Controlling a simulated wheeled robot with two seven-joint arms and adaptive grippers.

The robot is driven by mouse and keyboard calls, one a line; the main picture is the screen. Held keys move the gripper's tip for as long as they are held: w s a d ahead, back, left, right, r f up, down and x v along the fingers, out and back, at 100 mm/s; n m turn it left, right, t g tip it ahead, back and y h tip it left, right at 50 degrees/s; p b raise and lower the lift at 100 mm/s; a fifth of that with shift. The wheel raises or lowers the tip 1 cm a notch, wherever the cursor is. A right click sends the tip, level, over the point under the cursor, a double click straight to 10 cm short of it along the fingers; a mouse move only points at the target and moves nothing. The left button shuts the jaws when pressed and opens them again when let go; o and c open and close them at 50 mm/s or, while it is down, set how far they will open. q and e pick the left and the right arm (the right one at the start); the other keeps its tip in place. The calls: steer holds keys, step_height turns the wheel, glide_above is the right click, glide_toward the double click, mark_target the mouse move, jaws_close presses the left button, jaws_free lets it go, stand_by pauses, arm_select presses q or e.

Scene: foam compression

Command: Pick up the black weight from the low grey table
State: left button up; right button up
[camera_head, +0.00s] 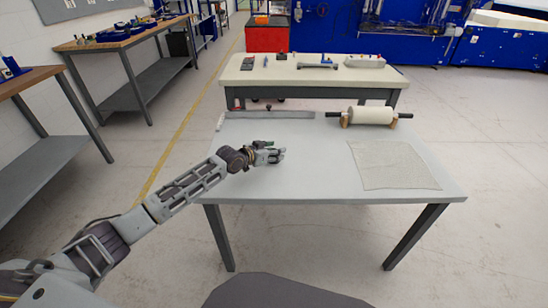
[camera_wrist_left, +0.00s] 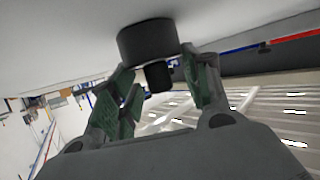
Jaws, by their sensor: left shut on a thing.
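The black weight shows in the left wrist view as a wide dark cylinder (camera_wrist_left: 147,40) with a narrower dark knob (camera_wrist_left: 158,77). My left gripper (camera_wrist_left: 160,72) is shut on the weight, its green-padded fingers on either side of the knob. In the head view my left gripper (camera_head: 270,155) is over the left part of the low grey table (camera_head: 300,180); I cannot make out the weight there. The wide part is close to a grey surface in the wrist view; I cannot tell if they touch. My right gripper is not in view.
A pale square sheet (camera_head: 395,166) lies at the table's right. A white roller with dark handles (camera_head: 368,115) rests on wooden supports at the back right. A flat grey bar (camera_head: 270,115) lies along the back edge. The table's middle front is clear. Another table (camera_head: 310,78) stands behind.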

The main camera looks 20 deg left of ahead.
arm_select(q)
steer(key=shift+r, duration=0.15)
steer(key=shift+r, duration=0.7)
steer(key=shift+r+p, duration=1.05)
steer(key=shift+r, duration=3.2)
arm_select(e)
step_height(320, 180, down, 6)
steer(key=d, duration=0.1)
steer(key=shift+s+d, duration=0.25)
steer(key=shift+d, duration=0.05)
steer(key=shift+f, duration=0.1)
